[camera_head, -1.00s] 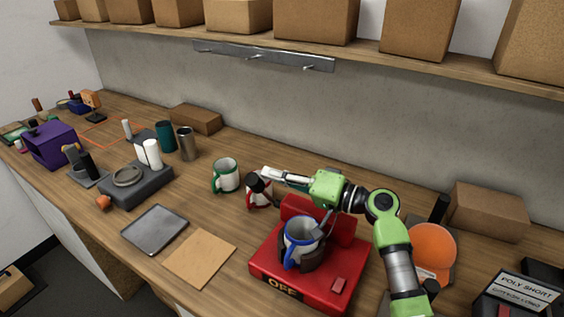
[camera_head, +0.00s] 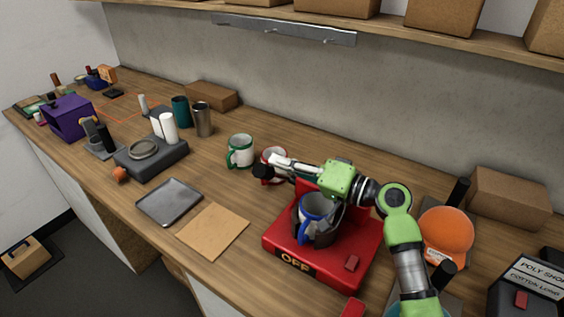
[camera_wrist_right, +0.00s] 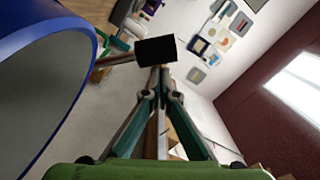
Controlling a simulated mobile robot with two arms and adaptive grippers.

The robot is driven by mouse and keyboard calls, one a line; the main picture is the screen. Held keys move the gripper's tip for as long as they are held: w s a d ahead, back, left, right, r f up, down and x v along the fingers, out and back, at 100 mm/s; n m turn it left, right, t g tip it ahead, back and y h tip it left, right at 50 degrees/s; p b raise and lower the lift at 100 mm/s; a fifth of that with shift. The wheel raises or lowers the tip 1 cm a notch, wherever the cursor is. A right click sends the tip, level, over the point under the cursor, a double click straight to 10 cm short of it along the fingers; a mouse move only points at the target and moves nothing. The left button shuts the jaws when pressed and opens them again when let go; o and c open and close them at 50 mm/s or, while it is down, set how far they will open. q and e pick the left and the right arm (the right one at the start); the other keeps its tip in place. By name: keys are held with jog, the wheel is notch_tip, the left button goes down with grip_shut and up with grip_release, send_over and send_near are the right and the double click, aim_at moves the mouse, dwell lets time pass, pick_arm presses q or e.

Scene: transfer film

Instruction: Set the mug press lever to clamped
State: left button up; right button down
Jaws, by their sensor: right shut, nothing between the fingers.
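The red mug press (camera_head: 322,262) stands on the bench, with OFF on its front. A white mug with a blue rim (camera_head: 313,212) sits upright in its dark holder; its rim fills the left of the right wrist view (camera_wrist_right: 62,95). The lever's black knob (camera_head: 262,172) sticks out to the left of the press; its rod and knob also show in the wrist view (camera_wrist_right: 155,50). My right gripper (camera_head: 273,160) is shut and empty, reaching left over the press with its tips at the knob. I cannot tell if they touch. My left gripper is out of view.
A green-rimmed mug (camera_head: 241,151) and a partly hidden red-rimmed mug (camera_head: 268,156) stand behind the knob. A brown board (camera_head: 212,230) and grey tray (camera_head: 169,202) lie left of the press. An orange ball-like thing (camera_head: 446,232) stands to its right.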

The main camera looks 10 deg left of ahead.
jog(key=v, duration=1.2)
